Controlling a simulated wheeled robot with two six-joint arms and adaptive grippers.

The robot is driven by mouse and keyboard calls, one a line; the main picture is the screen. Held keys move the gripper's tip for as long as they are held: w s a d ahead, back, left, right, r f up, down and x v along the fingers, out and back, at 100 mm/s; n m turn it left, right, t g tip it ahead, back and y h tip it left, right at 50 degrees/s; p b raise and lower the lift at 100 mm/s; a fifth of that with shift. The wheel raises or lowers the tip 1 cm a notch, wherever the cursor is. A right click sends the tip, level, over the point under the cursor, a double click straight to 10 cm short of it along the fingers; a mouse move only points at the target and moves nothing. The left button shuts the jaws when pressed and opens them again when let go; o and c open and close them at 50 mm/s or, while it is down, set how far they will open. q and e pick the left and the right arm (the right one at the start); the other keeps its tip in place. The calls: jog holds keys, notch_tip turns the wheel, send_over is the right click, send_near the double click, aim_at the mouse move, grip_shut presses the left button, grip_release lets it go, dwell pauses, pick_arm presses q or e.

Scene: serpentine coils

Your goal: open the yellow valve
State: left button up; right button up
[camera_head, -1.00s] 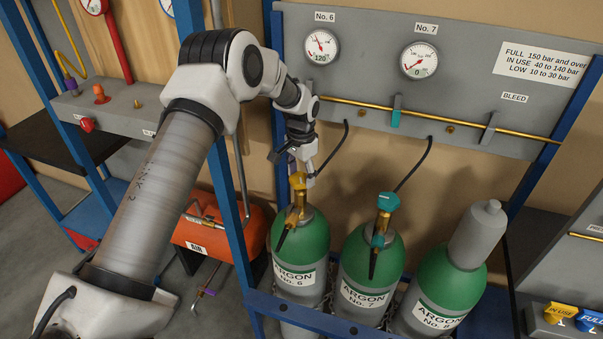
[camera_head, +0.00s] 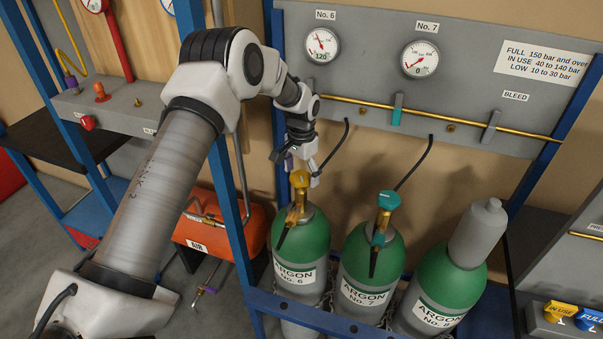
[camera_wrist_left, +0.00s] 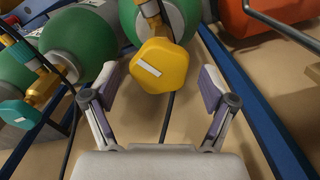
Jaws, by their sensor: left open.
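The yellow valve (camera_head: 299,179) is a knob on top of the green Argon No. 6 cylinder (camera_head: 313,241). In the left wrist view the yellow valve (camera_wrist_left: 159,66) shows as a faceted yellow knob with a white mark on its face. My left gripper (camera_head: 301,170) is at the knob from above, its arm coming in from the left. In the left wrist view my left gripper (camera_wrist_left: 160,88) is open, with one finger on each side of the knob and a gap on both sides. My right gripper is out of view.
The Argon No. 7 cylinder (camera_head: 367,269) with a teal valve (camera_head: 388,201) stands just right. A capped No. 8 cylinder (camera_head: 441,290) is beyond it. A grey gauge panel (camera_head: 460,90) is behind; a blue post (camera_head: 229,190) stands left.

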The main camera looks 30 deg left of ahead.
aim_at(301, 175)
pick_arm(q)
notch_tip(301, 175, up, 12)
dwell(0.3)
jog(key=shift+f, duration=0.1)
dwell(0.3)
